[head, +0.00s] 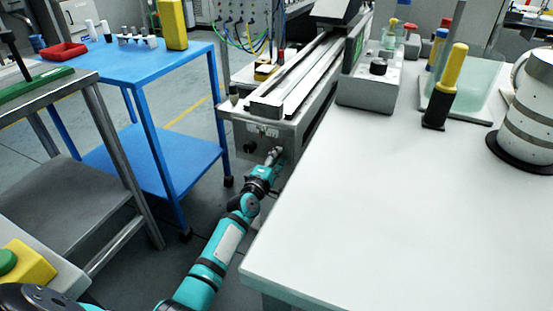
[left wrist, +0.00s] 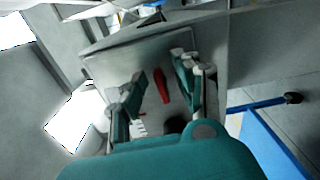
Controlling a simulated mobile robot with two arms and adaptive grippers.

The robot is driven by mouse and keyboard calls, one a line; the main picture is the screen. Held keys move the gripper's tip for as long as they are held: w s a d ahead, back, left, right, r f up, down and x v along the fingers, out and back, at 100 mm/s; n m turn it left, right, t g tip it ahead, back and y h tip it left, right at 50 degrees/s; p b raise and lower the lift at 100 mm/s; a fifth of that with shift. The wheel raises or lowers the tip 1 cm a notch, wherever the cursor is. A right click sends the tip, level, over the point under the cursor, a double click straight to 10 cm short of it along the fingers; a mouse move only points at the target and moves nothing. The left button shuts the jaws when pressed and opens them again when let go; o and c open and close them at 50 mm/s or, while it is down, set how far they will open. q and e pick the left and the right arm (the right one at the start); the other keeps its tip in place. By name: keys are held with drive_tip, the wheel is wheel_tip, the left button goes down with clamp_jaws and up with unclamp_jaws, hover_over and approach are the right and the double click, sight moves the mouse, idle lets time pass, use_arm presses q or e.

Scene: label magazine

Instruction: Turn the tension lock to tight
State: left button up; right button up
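A red lever (left wrist: 161,85), which looks like the tension lock, sits on the grey end panel of the machine (left wrist: 130,55). My left gripper (left wrist: 160,66) is open, with its two fingers apart on either side of the lever. I cannot tell whether either finger touches it. In the head view my left gripper (head: 275,154) is at the front end panel (head: 262,132) of the long machine, and the lever is hidden there. Small white marks show near the lever, too blurred to read. My right gripper is in neither view.
A black knob (head: 250,147) is on the panel left of my gripper. The white table (head: 400,220) stands close to the right of my arm. A blue table (head: 130,62) stands to the left. Open floor lies between the blue table and my arm.

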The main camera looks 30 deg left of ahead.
use_arm(q)
drive_tip(key=s, duration=1.2)
drive_tip(key=shift+d, duration=0.35)
